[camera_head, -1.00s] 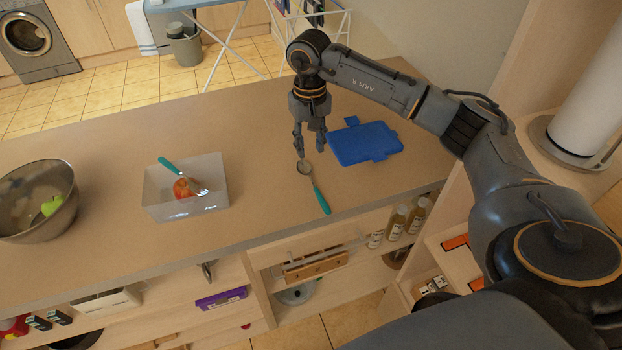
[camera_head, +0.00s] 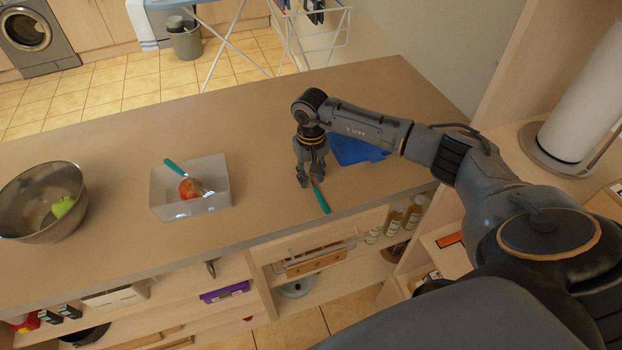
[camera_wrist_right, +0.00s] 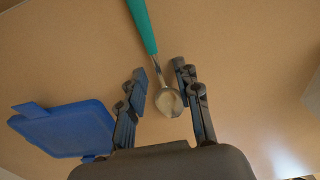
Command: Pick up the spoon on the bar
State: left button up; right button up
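The spoon lies on the bar; its teal handle (camera_head: 321,200) shows in front of my right gripper in the head view, and its bowl is hidden there. In the right wrist view the metal bowl (camera_wrist_right: 168,102) is between the fingers and the teal handle (camera_wrist_right: 142,24) points away past the fingertips. My right gripper (camera_head: 311,184) points down over the spoon. In the wrist view its fingers (camera_wrist_right: 160,70) are open, with gaps on both sides of the spoon. My left gripper is not in view.
A translucent bin (camera_head: 190,207) with an apple and a teal-handled utensil stands to the left. A metal bowl (camera_head: 40,222) is at far left. The bar between bin and gripper is clear.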

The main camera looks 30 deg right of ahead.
grip_shut()
